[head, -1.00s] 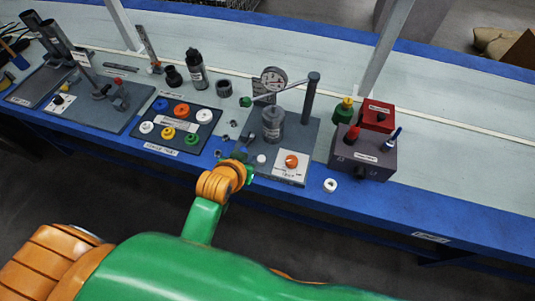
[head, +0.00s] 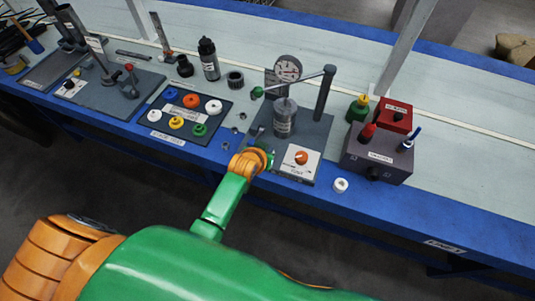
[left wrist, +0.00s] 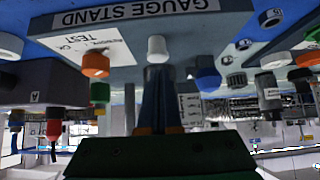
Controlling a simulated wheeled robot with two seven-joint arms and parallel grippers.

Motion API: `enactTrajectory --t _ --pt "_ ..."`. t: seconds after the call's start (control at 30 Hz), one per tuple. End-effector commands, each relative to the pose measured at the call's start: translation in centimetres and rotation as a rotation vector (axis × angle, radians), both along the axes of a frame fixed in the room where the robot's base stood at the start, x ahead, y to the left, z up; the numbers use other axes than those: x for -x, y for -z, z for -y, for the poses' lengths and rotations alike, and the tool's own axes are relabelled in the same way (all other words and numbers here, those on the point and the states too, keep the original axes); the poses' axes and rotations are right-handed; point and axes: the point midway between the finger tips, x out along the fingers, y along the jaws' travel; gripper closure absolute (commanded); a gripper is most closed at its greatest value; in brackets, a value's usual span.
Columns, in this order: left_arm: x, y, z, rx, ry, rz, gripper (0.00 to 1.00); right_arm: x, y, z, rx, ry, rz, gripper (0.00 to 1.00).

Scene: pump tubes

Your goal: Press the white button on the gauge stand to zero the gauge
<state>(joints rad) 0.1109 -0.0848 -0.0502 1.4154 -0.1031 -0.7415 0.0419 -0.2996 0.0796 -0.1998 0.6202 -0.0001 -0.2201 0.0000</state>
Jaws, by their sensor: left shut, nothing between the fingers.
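The gauge stand (head: 318,128) is a grey base on the bench with a round dial gauge (head: 288,68), a dark cylinder and an upright post. Its orange knob (head: 301,157) sits on a white plate at the front. The white button (left wrist: 157,48) shows in the left wrist view, just beyond the tips of my left gripper (left wrist: 157,72). The fingers are shut and empty, in line with the button; I cannot tell whether they touch it. In the head view my left gripper (head: 263,146) is at the stand's front left corner and hides the button. My right gripper is not in view.
A dark tray (head: 184,112) of coloured rings lies left of the stand. A grey box (head: 378,155) with red and blue-topped parts stands to the right. A white ring (head: 341,185) lies near the blue front edge. A black bottle (head: 208,60) stands behind.

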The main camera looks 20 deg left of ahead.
Motion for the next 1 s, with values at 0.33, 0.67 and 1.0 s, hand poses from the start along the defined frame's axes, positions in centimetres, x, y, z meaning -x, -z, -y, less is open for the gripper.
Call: enactTrajectory --t 0.33,0.67,1.0 --pt "0.0 1.2 0.0 0.000 0.000 0.000 1.00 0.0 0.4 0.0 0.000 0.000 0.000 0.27" --pt "0.0 3.4 0.0 -0.001 0.001 -0.001 1.00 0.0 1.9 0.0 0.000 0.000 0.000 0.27" --pt "0.3 4.0 0.0 0.000 0.000 -0.011 1.00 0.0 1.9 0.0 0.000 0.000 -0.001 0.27"
